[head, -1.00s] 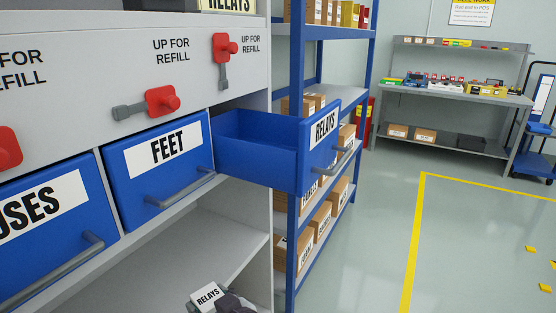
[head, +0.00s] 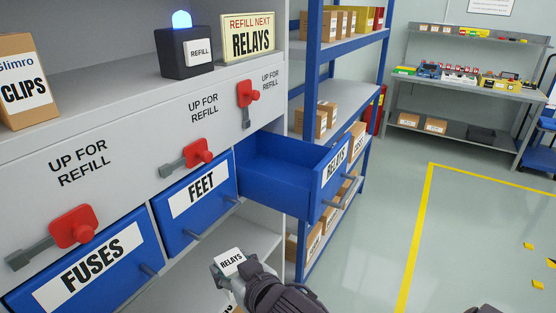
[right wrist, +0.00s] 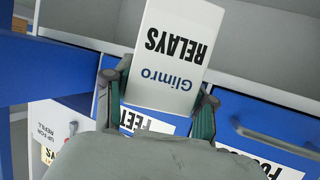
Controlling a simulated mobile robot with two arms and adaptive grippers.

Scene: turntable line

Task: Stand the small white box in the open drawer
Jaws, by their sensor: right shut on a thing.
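The small white box (head: 231,261), labelled RELAYS, is held in my right gripper (head: 238,277), below and left of the open drawer, in front of the cabinet. In the right wrist view the box (right wrist: 172,50) stands out between the two fingers of the gripper (right wrist: 158,100), its lettering upside down. The open blue drawer (head: 333,188), labelled RELAYS, is pulled out at the cabinet's right end. The part of its inside that shows is empty; its near floor is hidden by its walls. The box is outside the drawer. My left gripper is not in view.
Shut FEET (head: 199,198) and FUSES (head: 98,266) drawers with protruding handles sit left of the open one. Red levers (head: 198,153) are above. A blue-framed shelf (head: 310,200) stands close behind the open drawer.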

